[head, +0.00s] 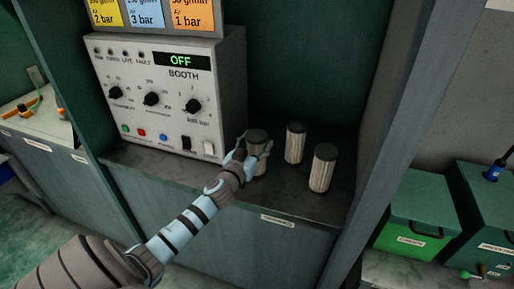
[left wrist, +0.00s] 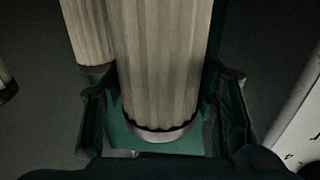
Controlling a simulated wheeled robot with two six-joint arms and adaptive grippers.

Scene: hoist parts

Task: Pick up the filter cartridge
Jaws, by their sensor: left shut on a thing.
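Three pleated, cream filter cartridges with dark caps stand in the grey booth in the head view. My left gripper (head: 254,152) is shut on the leftmost filter cartridge (head: 257,136), which is upright and partly hidden by the fingers. In the left wrist view the held cartridge (left wrist: 165,60) stands between the two fingers (left wrist: 163,115). A second cartridge (head: 295,143) stands behind and to the right, and a third cartridge (head: 323,168) stands nearer the front right. I cannot tell whether the held cartridge touches the shelf. My right gripper is not in view.
The control box (head: 165,95), reading OFF and BOOTH, stands just left of the held cartridge. The booth's side wall (head: 397,110) rises at the right. Dark shelf surface (head: 287,194) is clear in front of the cartridges. A green bin (head: 418,215) stands outside at the right.

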